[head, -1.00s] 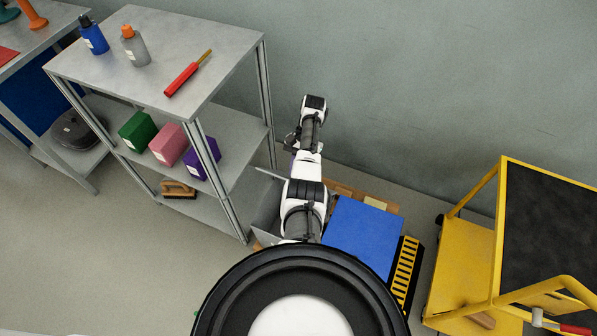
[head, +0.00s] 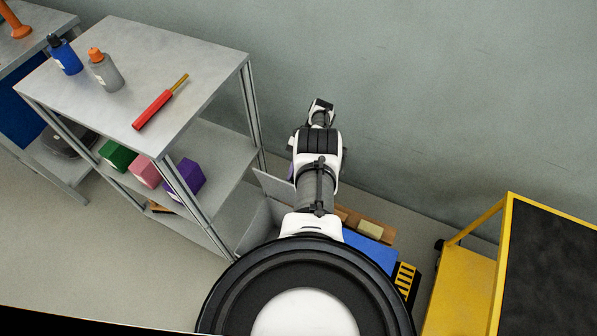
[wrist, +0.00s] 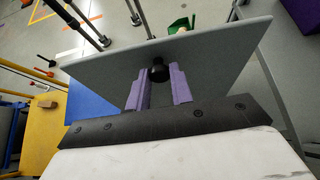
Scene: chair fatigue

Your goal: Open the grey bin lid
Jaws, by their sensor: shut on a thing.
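The grey bin lid (wrist: 185,55) fills the upper middle of the wrist view as a flat grey panel with a black knob (wrist: 158,70). My gripper (wrist: 160,82) has its purple fingers shut on this knob. In the head view, the lid (head: 273,187) shows as a grey panel tilted up above the grey bin (head: 262,222), left of my arm. My arm hides much of the bin and nearly all of the gripper there.
A blue lid (head: 371,249) lies just right of my arm. A metal shelf (head: 140,65) with bottles and boxes stands to the left. A yellow cart (head: 470,288) stands to the right, and the wall is close behind.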

